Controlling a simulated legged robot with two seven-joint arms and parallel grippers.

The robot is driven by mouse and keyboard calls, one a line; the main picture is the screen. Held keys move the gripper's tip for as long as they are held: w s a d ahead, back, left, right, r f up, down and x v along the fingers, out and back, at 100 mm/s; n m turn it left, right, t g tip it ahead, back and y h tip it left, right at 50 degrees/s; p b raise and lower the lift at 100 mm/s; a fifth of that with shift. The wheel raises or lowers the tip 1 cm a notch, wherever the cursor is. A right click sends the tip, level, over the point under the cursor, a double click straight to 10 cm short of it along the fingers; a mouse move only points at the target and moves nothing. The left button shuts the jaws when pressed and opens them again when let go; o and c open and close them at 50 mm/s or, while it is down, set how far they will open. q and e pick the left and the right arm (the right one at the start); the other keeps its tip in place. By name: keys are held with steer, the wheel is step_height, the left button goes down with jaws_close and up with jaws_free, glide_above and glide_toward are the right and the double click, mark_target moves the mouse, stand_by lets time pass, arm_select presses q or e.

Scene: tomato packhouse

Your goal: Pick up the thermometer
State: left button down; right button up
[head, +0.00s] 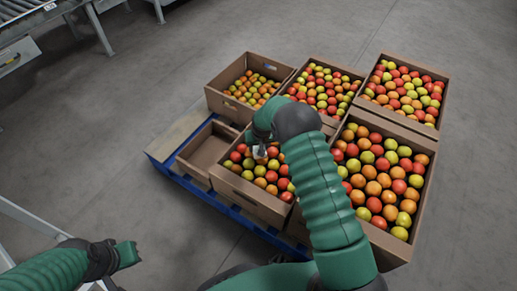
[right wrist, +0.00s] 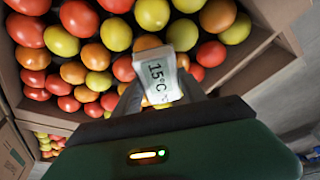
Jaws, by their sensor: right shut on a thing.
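The thermometer (right wrist: 158,77) is a small white device whose display reads 15°C. In the right wrist view it sits between the fingertips of my right gripper (right wrist: 160,95), which is shut on it. Tomatoes lie right behind it; I cannot tell whether it touches them. In the head view my right gripper (head: 261,155) is over the front middle box of tomatoes (head: 249,195), and the thermometer is mostly hidden there. My left gripper (head: 127,256) is at the lower left, away from the boxes; its jaws are not clear.
Several cardboard boxes of red, orange and yellow tomatoes stand on a blue pallet (head: 232,213). An empty-looking box (head: 200,146) is at the pallet's left. A roller conveyor (head: 30,15) is at the upper left. The grey floor (head: 95,160) left of the pallet is clear.

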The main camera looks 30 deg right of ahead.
jaws_close()
steer(key=shift+r, duration=0.1)
